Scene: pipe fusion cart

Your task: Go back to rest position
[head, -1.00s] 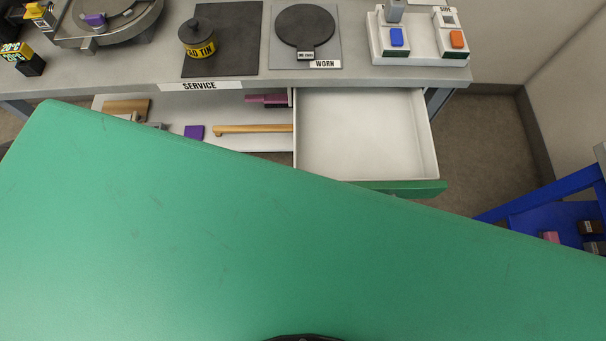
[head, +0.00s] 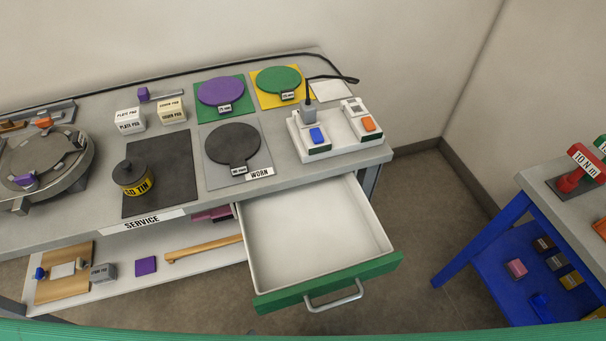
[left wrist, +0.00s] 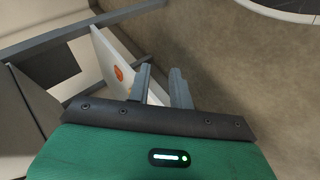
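My left gripper (left wrist: 162,88) shows in the left wrist view. Its two grey fingers stand apart with nothing between them, over a grey-brown floor. A white panel with an orange mark (left wrist: 117,74) lies beyond the left finger; I cannot tell that they touch. In the head view neither gripper can be made out; only a green strip (head: 300,334) crosses the bottom edge. My right gripper is in neither view.
An open, empty white drawer (head: 315,232) with a green front juts from the service bench (head: 290,135). A blue-framed cart (head: 478,240) stands at right. Bare floor (head: 425,195) lies between them. The shelf (head: 195,262) below the bench holds several items.

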